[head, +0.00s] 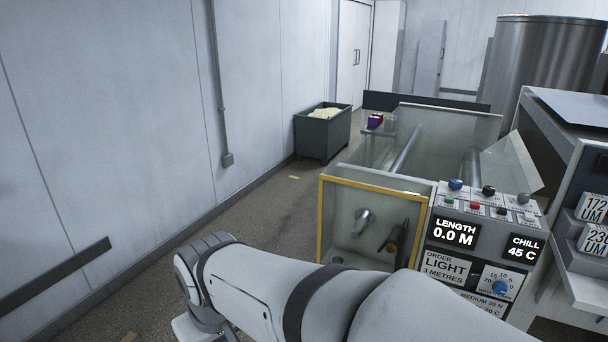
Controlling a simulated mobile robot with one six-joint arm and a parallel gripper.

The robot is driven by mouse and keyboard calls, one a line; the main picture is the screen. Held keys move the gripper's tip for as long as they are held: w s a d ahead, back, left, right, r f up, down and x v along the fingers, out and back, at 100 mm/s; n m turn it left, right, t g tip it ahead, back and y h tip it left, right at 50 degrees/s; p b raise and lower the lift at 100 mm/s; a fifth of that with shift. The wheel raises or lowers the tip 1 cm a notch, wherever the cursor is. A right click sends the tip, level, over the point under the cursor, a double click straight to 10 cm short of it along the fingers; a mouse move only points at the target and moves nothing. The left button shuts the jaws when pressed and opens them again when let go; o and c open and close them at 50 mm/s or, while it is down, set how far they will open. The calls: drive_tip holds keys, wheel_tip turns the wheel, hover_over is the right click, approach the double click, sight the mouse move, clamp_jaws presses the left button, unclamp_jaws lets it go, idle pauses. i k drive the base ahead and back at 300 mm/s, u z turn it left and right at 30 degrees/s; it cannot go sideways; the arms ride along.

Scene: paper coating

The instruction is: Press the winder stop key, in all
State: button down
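The control panel (432,235) stands right of centre on the front of the coating machine. Small keys sit on its sloped top: a blue one (455,185), a black one (488,190), a red one (475,205) and several others. Their labels are too small to read, so I cannot tell which is the winder stop key. The length display (455,233) reads 0.0 M. The chill display (522,248) reads 45 C.
A yellow-framed clear guard (322,225) stands left of the panel, with rollers behind it. A blue dial (500,288) is below the displays. A green bin (322,135) stands by the left wall. A steel tank (540,70) is at back right. Floor at left is mostly clear.

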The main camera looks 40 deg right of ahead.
sight(474, 204)
drive_tip(key=i, duration=0.55)
drive_tip(key=z, duration=2.9)
drive_tip(key=i, duration=1)
